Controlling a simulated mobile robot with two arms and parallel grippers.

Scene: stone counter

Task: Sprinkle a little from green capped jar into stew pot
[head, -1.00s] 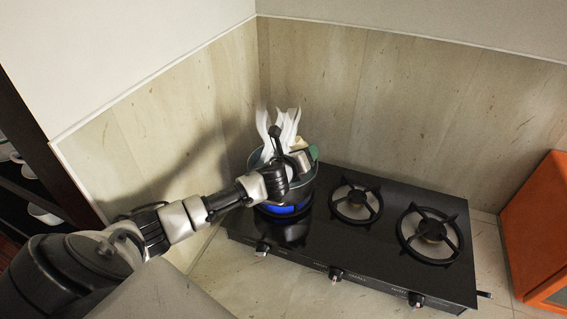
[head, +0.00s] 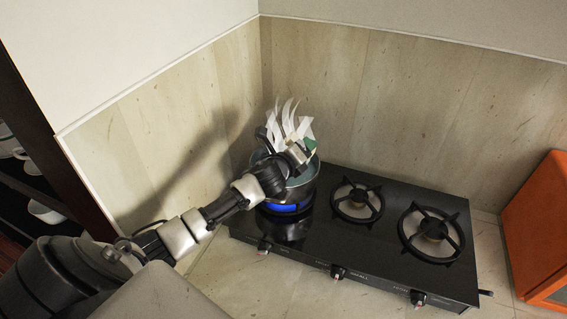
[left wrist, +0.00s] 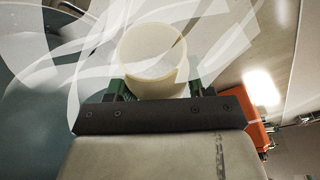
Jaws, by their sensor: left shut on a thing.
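The stew pot (head: 304,192) stands on the stove's left burner, with a blue flame glow under it. White wavy steam strips rise from it. My left gripper (head: 304,150) is over the pot and shut on the jar. In the left wrist view the jar (left wrist: 146,78) is a pale cream cylinder between the gripper's fingers (left wrist: 154,90), its round end facing up the picture. Its green cap cannot be told apart from the green parts by the fingers. The pot's blue-grey inside (left wrist: 40,105) shows at left. My right gripper is out of view.
The black stove (head: 380,262) has two more burners, both empty, to the right of the pot. An orange box (head: 540,235) stands at the far right. Wall panels close off the corner behind the pot. A dark shelf with white dishes is at far left.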

